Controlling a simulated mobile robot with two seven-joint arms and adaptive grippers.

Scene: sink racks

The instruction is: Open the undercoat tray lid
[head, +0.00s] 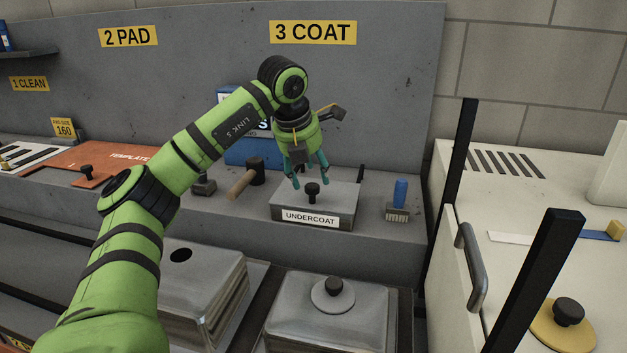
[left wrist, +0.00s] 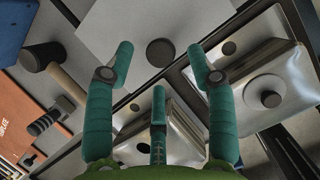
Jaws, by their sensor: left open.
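The undercoat tray (head: 345,218) is a grey box on the bench ledge with a white UNDERCOAT label on its front. Its flat grey lid (head: 340,197) lies closed on top and carries a black knob (head: 312,190). My left gripper (head: 308,182) points down over the lid, its teal fingers open, close to the knob and partly in front of it. In the left wrist view the knob (left wrist: 160,52) shows beyond and between the two upper fingertips, with nothing held. The exact height gap between fingers and knob is hard to tell. My right gripper is in neither view.
A mallet (head: 246,178) lies left of the tray and a blue-handled brush (head: 399,200) stands to its right. The backboard (head: 400,90) rises behind. Metal containers with lids (head: 333,294) sit lower in front. A dark post (head: 462,150) stands at right.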

